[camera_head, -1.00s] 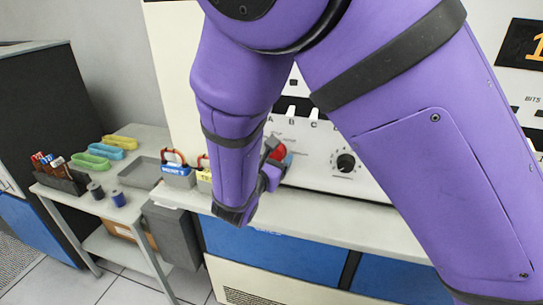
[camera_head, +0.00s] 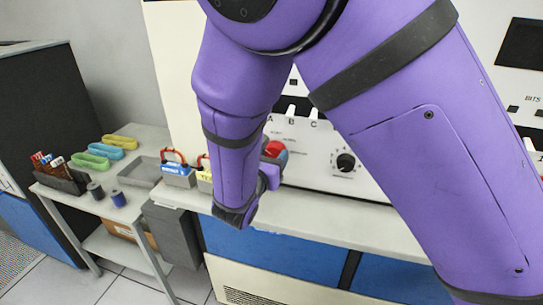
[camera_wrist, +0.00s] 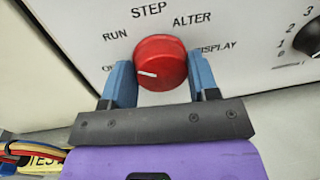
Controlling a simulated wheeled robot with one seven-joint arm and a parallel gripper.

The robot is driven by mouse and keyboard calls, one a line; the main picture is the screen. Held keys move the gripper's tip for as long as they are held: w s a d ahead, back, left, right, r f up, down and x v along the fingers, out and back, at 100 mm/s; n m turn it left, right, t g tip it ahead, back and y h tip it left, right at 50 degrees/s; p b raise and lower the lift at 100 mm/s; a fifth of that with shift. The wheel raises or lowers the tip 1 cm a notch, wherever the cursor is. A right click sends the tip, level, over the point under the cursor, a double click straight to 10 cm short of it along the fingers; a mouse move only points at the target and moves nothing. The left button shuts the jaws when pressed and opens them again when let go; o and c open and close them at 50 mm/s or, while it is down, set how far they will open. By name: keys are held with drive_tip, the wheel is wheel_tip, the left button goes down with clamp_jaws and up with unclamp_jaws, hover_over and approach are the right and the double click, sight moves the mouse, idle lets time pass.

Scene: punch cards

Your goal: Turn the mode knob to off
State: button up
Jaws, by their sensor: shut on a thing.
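The red mode knob (camera_wrist: 162,60) sits on the white panel between the labels RUN, STEP, ALTER and DISPLAY. Its white pointer line lies on the left of its face and points left, toward a label starting with O that is mostly hidden by my left finger. My gripper (camera_wrist: 161,80) is shut on the knob, one blue finger on each side. In the head view the knob (camera_head: 276,149) shows beside my wrist, and the gripper is mostly hidden behind my arm.
A black numbered knob (camera_head: 346,162) is to the right on the panel. A dark display window (camera_head: 522,46) is at upper right. Labelled bins with cables (camera_head: 178,176) stand on the ledge at left. A side table (camera_head: 140,190) holds spools and coloured rings.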

drive_tip(key=n, duration=0.6)
drive_tip(key=shift+f+t, duration=0.1)
drive_tip(key=shift+t, duration=0.2)
drive_tip(key=shift+n, duration=0.4)
drive_tip(key=o, duration=0.9)
drive_tip(key=v, duration=1.1)
drive_tip(key=shift+s, duration=0.1)
